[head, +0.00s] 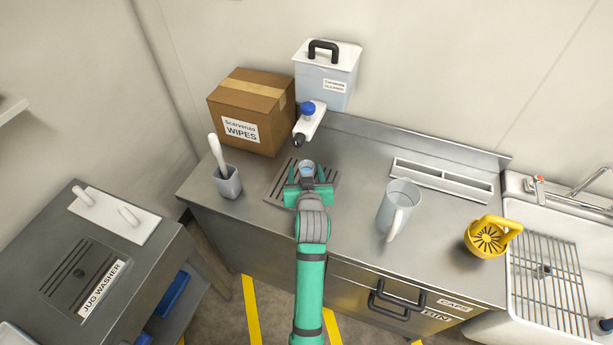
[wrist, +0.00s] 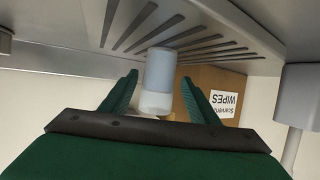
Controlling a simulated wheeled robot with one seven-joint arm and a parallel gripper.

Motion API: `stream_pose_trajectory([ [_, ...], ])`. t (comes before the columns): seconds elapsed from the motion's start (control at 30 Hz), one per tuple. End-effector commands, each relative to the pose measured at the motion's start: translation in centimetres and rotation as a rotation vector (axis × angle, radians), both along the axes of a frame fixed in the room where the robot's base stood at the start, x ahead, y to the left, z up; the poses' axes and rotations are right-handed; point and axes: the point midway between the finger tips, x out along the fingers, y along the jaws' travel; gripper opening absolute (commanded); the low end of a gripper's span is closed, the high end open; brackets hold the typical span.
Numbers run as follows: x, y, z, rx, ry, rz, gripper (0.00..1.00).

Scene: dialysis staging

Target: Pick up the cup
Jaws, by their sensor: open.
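A small pale cup (head: 307,169) with a bluish look stands on the slotted drip grille (head: 276,192), below and in front of the white dispenser's tap. My gripper (head: 307,181) is open at the cup, with a finger on either side of it. In the wrist view the picture is turned over; the cup (wrist: 160,76) shows between the two green fingertips (wrist: 159,88), with gaps on both sides. The cup's lower part is partly hidden by my gripper in the head view.
The dispenser (head: 328,80) with its blue-capped tap (head: 309,120) and a brown wipes box (head: 250,108) stand behind. A grey holder with a brush (head: 228,182) is left. A pale jug (head: 398,207) and yellow slotted item (head: 487,238) are right, before the sink (head: 520,210).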

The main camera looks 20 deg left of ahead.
Motion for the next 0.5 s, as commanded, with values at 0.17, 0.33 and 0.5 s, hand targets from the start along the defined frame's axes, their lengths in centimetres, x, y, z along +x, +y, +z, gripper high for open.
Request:
stream_pose_trajectory([
  [0.17, 2.3, 0.7, -1.0, 0.0, 0.0, -0.001, 0.55],
  [0.33, 3.2, 1.1, -1.5, -0.001, 0.0, -0.002, 0.55],
  [0.5, 3.3, 1.1, -1.5, 0.0, -0.001, -0.002, 0.55],
])
